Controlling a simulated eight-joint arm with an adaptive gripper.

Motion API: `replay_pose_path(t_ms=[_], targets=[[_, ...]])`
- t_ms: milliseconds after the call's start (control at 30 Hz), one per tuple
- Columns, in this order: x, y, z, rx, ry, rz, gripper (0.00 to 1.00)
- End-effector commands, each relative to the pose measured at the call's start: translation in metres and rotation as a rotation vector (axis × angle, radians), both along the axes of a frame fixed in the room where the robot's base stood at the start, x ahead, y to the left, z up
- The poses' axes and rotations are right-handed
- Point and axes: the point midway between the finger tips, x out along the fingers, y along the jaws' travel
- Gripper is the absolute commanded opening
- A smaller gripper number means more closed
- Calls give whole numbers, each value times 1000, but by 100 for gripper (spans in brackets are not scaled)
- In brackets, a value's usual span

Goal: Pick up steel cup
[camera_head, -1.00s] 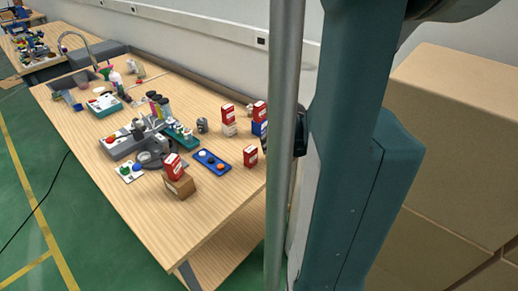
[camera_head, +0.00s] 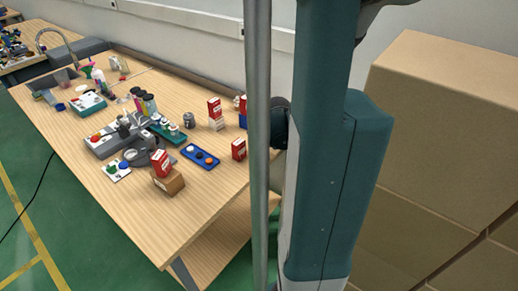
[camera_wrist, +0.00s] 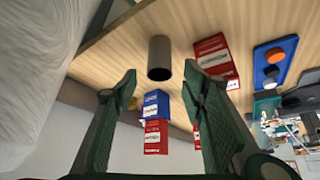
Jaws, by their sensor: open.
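A dark grey steel cup (camera_wrist: 159,59) stands on the wooden table in the wrist view, near the table's edge. Its open end faces the camera. My gripper (camera_wrist: 160,77) is open, with one finger on each side of the picture. The cup appears between and beyond the fingertips, and neither finger appears to touch it. In the head view my column and arm hide the gripper. I cannot make out this cup for certain there; a small grey can (camera_head: 189,119) stands farther left on the table.
A red-and-white box (camera_wrist: 213,58) stands close to the right of the cup in the wrist view. A blue box (camera_wrist: 155,104) with a red box (camera_wrist: 155,136) shows beyond. A blue tray (camera_head: 187,149) lies left in the head view. Cardboard boxes (camera_head: 440,130) stand at right.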

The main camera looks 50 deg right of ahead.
Motion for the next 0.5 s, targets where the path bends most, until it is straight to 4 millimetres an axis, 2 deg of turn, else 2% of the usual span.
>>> replay_pose_path(t_ms=[500], targets=[[2,-2,-6,0,0,0,42]])
